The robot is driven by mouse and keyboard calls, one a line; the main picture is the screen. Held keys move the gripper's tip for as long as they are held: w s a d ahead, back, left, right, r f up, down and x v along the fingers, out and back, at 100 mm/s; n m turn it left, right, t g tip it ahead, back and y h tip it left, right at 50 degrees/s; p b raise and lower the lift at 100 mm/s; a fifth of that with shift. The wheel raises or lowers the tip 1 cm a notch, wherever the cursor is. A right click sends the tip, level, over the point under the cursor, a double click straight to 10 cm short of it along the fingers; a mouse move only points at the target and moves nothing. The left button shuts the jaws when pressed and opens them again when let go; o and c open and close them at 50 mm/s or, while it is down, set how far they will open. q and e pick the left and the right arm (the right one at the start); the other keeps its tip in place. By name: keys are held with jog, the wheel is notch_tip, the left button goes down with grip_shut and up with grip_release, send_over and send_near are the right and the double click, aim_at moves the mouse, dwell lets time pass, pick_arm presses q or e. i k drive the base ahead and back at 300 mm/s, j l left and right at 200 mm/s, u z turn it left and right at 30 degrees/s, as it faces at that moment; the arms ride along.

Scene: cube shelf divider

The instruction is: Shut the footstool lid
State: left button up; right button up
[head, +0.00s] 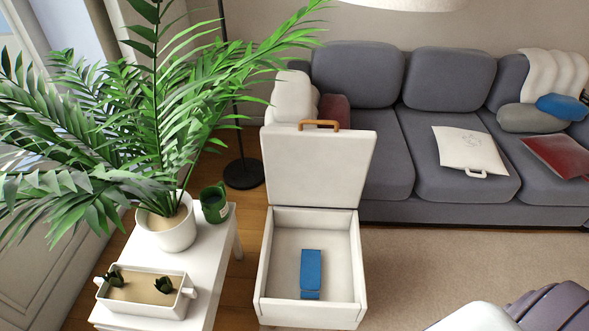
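The white footstool (312,314) stands on the floor near the middle, open at the top. Its lid (318,168) is raised roughly upright at the back edge, with a tan handle (319,124) on its upper edge. A blue box-like object (311,273) lies inside on the footstool's floor. Neither of my grippers is in view, so nothing shows touching the lid or the footstool.
A white side table (218,242) with a potted palm (168,232), green mug (214,204) and white planter (147,292) stands left. A grey sofa (400,205) is behind right. The rug (430,262) to the right looks clear. An unclear white and dark shape is cut off lower right.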

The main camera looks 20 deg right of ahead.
aim_at(329, 168)
jog(key=z, duration=0.95)
